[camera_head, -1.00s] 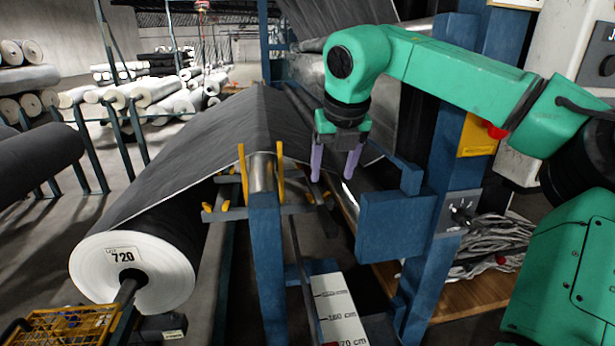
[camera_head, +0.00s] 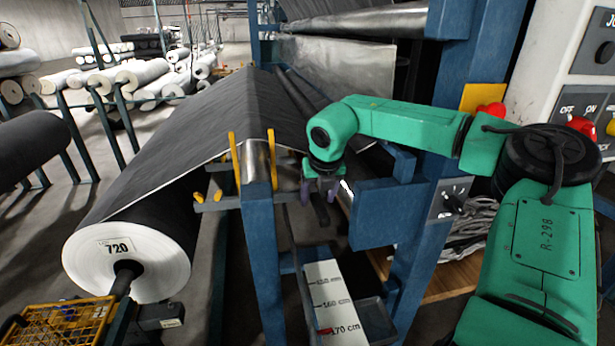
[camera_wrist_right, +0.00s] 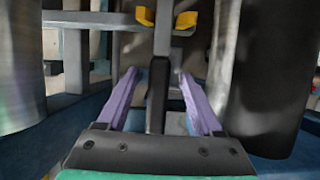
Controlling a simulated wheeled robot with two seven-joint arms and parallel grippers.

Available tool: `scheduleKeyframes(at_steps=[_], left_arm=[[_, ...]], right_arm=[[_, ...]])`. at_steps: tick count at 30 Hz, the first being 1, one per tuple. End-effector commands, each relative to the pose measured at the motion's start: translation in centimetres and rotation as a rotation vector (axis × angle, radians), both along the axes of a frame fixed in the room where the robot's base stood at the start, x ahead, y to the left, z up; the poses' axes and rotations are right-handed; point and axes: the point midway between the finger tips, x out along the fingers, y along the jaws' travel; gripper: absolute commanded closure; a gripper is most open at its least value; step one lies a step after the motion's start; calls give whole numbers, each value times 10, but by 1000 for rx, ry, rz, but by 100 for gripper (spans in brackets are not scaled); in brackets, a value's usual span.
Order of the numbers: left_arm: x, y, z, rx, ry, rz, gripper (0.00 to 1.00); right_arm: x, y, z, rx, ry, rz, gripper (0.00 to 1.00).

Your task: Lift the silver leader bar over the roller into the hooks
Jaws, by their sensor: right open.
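A roller (camera_head: 257,160) with a silver end sits on a blue post between two upright yellow prongs, with dark fabric (camera_head: 190,135) draped over it. Small yellow hooks (camera_head: 217,196) sit on a grey bracket left of the post; two yellow hooks also show in the right wrist view (camera_wrist_right: 185,21). A thin silver strip (camera_head: 346,187) shows right of my gripper; I cannot tell whether it is the leader bar. My right gripper (camera_head: 320,195) is open, fingers downward, right of the roller. In the wrist view a dark bar (camera_wrist_right: 158,95) shows between its purple fingers, apart from both. My left gripper is out of view.
A large fabric roll labelled 720 (camera_head: 125,258) stands at left, above a yellow basket (camera_head: 60,330). A blue machine frame (camera_head: 415,220) stands close right of my gripper. A centimetre scale (camera_head: 330,300) lies below. A control box (camera_head: 585,100) is at far right.

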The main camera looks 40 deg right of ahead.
Motion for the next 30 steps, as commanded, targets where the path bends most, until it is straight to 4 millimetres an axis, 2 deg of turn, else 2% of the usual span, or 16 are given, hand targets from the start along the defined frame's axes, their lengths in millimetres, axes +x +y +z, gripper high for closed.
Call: scheduleKeyframes(at_steps=[3, 8, 9, 30], left_arm=[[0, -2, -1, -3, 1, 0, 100], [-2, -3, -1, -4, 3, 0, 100], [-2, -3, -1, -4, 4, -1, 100], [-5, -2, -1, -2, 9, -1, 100]], right_arm=[[0, 0, 0, 0, -1, 0, 32], [0, 0, 1, 1, 0, 0, 94], [0, 0, 1, 0, -1, 0, 100], [0, 0, 1, 0, -1, 0, 100]])
